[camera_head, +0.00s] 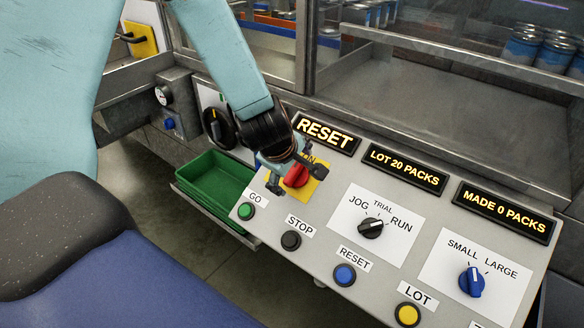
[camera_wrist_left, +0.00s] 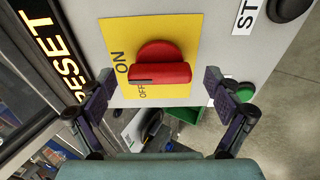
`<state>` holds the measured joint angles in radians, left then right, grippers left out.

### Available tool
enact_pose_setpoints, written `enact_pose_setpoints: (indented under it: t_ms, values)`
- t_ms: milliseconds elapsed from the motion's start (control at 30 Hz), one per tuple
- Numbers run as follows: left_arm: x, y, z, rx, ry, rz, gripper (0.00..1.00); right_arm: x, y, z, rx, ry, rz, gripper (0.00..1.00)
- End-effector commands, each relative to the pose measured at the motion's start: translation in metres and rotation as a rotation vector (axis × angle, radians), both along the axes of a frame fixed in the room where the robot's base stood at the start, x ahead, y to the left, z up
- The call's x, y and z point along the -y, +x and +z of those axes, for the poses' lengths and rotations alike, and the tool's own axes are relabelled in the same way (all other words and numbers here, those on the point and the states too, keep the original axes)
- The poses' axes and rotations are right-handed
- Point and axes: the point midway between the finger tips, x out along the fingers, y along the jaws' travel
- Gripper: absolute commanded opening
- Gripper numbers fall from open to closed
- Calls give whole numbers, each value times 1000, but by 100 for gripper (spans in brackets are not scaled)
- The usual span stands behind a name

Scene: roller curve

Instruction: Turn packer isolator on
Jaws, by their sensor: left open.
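The packer isolator is a red rotary knob (camera_head: 296,174) on a yellow plate (camera_head: 316,188) on the sloping grey panel. In the left wrist view the red knob (camera_wrist_left: 162,72) sits mid-picture on its yellow plate (camera_wrist_left: 190,30), with ON and OFF lettering beside it. Its bar lies crosswise, one end close to both words; I cannot tell which it points to. My left gripper (camera_head: 294,184) is open over the knob. In the wrist view its fingers (camera_wrist_left: 158,80) stand on either side of the bar, apart from it. My right gripper is out of view.
Near the gripper are a green GO button (camera_head: 246,211), a black STOP button (camera_head: 291,240) and a lit RESET display (camera_head: 325,134). A black rotary switch (camera_head: 216,127) is to the left. A green tray (camera_head: 214,184) lies below the panel's left edge.

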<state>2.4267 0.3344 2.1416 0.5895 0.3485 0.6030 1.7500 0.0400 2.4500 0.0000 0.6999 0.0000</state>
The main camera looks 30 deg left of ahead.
Motion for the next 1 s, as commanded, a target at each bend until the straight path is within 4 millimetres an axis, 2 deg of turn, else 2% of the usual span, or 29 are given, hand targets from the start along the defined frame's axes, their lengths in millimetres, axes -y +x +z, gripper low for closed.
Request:
enact_pose_setpoints:
  t_ms: [167,700,1000]
  values:
    - [1,-6,12,3,-1,1,91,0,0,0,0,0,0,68]
    - [9,-48,82,3,-2,1,91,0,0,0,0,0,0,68]
    - [11,-60,101,0,0,0,91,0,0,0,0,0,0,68]
